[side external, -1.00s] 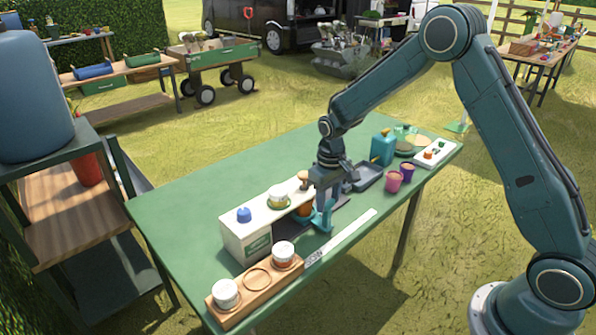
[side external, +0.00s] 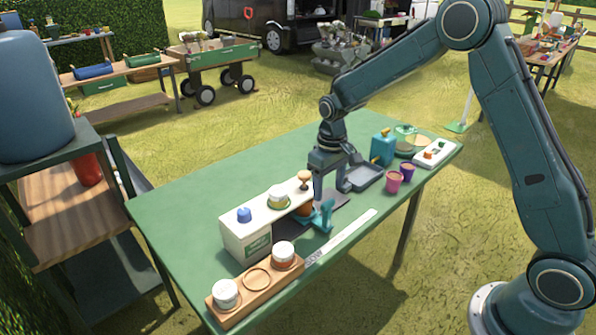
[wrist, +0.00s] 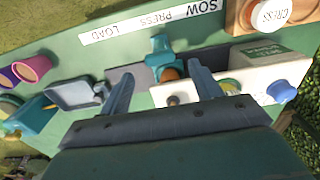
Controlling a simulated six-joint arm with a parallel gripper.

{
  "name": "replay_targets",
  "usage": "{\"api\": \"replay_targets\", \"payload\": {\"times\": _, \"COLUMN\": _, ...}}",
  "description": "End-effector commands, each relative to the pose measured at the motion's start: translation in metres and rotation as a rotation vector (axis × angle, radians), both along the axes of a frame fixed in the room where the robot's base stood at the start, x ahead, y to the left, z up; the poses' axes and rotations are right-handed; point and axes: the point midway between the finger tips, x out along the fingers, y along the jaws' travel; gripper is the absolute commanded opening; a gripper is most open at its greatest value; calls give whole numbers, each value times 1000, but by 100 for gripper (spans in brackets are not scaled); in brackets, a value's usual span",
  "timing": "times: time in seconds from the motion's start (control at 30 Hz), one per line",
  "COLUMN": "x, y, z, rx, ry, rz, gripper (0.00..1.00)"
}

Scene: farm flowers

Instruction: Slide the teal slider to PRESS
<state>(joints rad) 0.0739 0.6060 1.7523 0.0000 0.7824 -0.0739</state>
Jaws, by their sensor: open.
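The teal slider (side external: 323,216) stands on a dark track in front of the white machine in the side view. A brown-orange pot (side external: 304,209) sits beside it, partly hidden. In the wrist view the teal slider (wrist: 159,52) is roughly level with the word PRESS on the white label strip (wrist: 150,22), which reads SOW, PRESS, LOAD. My gripper (side external: 331,195) is open and empty, behind and above the slider. In the wrist view my gripper (wrist: 160,69) has its fingers apart on either side of the slider's line; they look clear of it.
The white machine (side external: 243,240) with a blue knob (side external: 244,214) stands left of my gripper. A wooden holder (side external: 240,305) with white-lidded jars is at the front. The table's back left is clear.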

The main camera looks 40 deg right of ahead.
Motion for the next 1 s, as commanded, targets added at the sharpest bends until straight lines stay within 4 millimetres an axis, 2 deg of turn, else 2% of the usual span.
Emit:
{"api": "replay_targets", "payload": {"times": 0.3, "x": 1, "y": 0, "z": 57, "rx": 0, "ry": -5, "rz": 0, "gripper": 64}}
{"api": "replay_targets", "payload": {"times": 0.5, "x": 1, "y": 0, "z": 82, "rx": 0, "ry": -3, "rz": 0, "gripper": 64}}
{"api": "replay_targets", "payload": {"times": 0.7, "x": 0, "y": 0, "z": 93, "rx": 0, "ry": -1, "rz": 0, "gripper": 64}}
{"api": "replay_targets", "payload": {"times": 1.0, "x": 0, "y": 0, "z": 95, "rx": 0, "ry": -1, "rz": 0, "gripper": 64}}
